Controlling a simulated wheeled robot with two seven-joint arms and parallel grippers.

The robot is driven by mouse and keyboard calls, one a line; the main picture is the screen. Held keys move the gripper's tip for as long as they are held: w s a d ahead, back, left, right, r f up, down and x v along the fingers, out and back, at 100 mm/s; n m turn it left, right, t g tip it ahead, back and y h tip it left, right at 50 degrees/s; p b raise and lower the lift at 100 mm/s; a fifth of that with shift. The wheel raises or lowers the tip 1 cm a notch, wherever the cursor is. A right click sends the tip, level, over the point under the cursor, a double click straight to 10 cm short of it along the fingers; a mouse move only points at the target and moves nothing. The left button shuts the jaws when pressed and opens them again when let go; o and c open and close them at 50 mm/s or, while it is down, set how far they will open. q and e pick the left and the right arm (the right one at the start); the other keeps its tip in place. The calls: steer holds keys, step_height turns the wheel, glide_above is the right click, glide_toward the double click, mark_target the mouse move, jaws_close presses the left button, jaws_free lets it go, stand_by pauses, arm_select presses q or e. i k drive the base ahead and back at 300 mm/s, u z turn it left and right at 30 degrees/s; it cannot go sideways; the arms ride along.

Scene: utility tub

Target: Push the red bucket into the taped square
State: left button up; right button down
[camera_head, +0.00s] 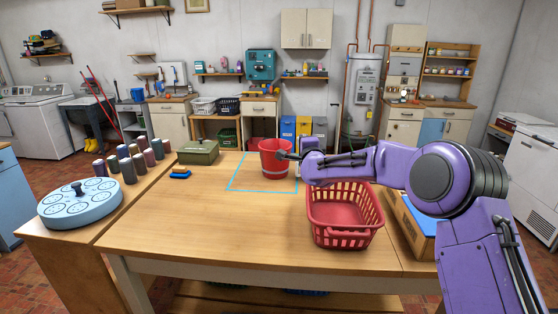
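The red bucket (274,168) stands upright on the wooden table. Its base appears to lie inside the blue taped square (262,191), in the right part of it; the bucket hides part of the tape's back edge. My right gripper (283,156) reaches in from the right, with its dark tip at the bucket's right side near the rim. It looks in contact, but I cannot be sure. Its fingers are too small to tell open or shut. My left gripper is out of view.
A red laundry basket (343,236) stands below my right forearm. A green box (198,152), a blue brush (180,173), several spools (129,171) and a round light-blue container (80,206) are on the left. The table's front middle (210,225) is clear.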

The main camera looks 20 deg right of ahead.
mark_target(272, 169)
steer(key=i, duration=1.7)
